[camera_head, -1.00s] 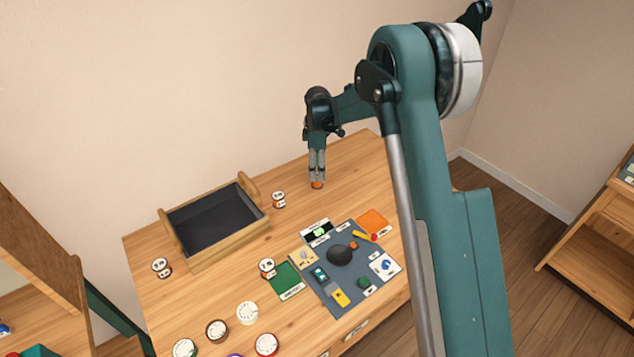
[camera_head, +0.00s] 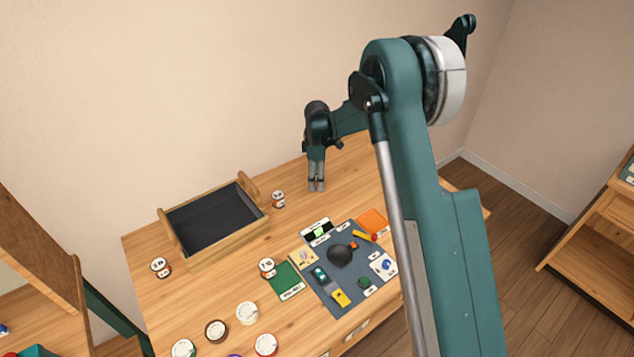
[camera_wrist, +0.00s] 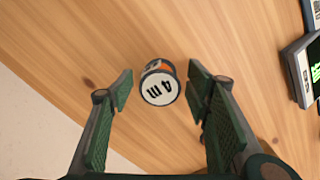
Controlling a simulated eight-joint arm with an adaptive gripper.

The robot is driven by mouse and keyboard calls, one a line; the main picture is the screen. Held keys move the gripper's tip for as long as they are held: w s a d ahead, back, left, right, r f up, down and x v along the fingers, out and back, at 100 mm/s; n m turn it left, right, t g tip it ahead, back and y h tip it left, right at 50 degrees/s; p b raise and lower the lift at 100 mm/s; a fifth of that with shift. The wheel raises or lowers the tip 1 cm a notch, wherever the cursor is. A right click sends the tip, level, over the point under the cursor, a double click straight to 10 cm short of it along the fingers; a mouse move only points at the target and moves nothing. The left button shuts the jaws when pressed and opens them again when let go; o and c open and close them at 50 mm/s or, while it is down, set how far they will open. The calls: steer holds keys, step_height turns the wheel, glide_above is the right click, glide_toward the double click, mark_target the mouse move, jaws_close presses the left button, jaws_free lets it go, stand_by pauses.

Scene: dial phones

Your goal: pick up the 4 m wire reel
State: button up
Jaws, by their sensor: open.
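The 4 m wire reel (camera_wrist: 158,88) stands on the wooden table in the wrist view, with a white top marked "4 m" and some orange on its side. My gripper (camera_head: 316,187) is open, pointing down at the back of the table in the head view. In the wrist view its two green-padded fingers (camera_wrist: 159,80) stand either side of the reel, with a gap on each side. In the head view the fingers hide the reel.
A wooden tray (camera_head: 225,245) with a dark inside stands left of my gripper. Other small labelled reels stand near it, one to its right (camera_head: 278,199) and one to its left (camera_head: 161,268). A grey mat (camera_head: 352,277) with several small items lies in front.

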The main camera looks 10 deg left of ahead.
steer(key=shift+c, duration=0.7)
steer(key=c, duration=0.9)
steer(key=shift+r+p, duration=0.5)
steer(key=shift+r, duration=4.45)
